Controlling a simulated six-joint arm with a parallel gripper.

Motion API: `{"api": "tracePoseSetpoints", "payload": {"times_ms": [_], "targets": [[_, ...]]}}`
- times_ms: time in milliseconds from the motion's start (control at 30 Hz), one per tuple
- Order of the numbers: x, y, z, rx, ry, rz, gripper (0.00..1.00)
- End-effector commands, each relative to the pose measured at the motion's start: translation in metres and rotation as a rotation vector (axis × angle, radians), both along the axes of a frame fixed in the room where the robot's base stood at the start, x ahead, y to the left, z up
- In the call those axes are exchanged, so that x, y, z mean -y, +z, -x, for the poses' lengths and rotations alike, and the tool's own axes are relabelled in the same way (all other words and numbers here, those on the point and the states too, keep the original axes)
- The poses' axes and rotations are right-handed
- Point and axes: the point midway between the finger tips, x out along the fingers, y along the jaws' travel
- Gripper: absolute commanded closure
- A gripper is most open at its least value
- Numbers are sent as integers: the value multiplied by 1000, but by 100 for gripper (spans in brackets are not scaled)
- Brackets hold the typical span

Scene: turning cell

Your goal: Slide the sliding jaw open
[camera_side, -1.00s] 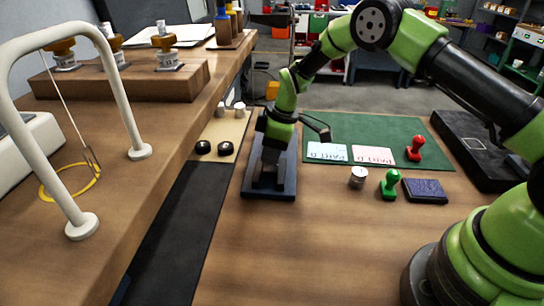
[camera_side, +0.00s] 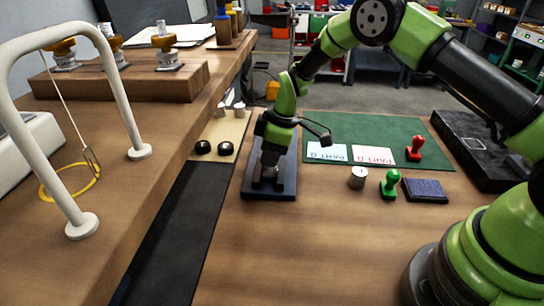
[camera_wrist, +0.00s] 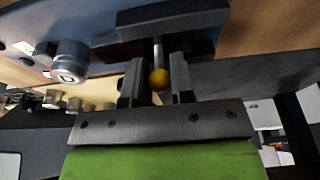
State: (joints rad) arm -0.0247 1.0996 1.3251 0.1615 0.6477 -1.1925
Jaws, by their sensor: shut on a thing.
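The device with the sliding jaw stands on a dark blue base plate (camera_side: 250,187) at the middle of the bench in the side view. In the wrist view, a dark block (camera_wrist: 172,18), which looks like the sliding jaw, carries a thin metal rod ending in a yellow ball knob (camera_wrist: 159,79). My gripper (camera_wrist: 157,78) is shut on this knobbed handle, one finger on each side. In the side view my gripper (camera_side: 267,168) points down over the plate and hides much of the device. How far the jaw stands open cannot be told.
A silver cylinder marked D (camera_wrist: 70,64) is close by in the wrist view. To the right lie a green mat (camera_side: 325,127) with cards, a green stamp (camera_side: 390,184), a red stamp (camera_side: 415,148) and an ink pad (camera_side: 425,190). The front bench is clear.

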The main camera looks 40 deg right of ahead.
Motion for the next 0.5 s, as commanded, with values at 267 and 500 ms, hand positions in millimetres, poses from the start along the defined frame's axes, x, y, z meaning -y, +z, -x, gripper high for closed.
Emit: {"api": "tracePoseSetpoints", "payload": {"times_ms": [267,500], "targets": [[-7,1,6,-1,1,-1,86],[-11,0,11,0,0,0,86]]}}
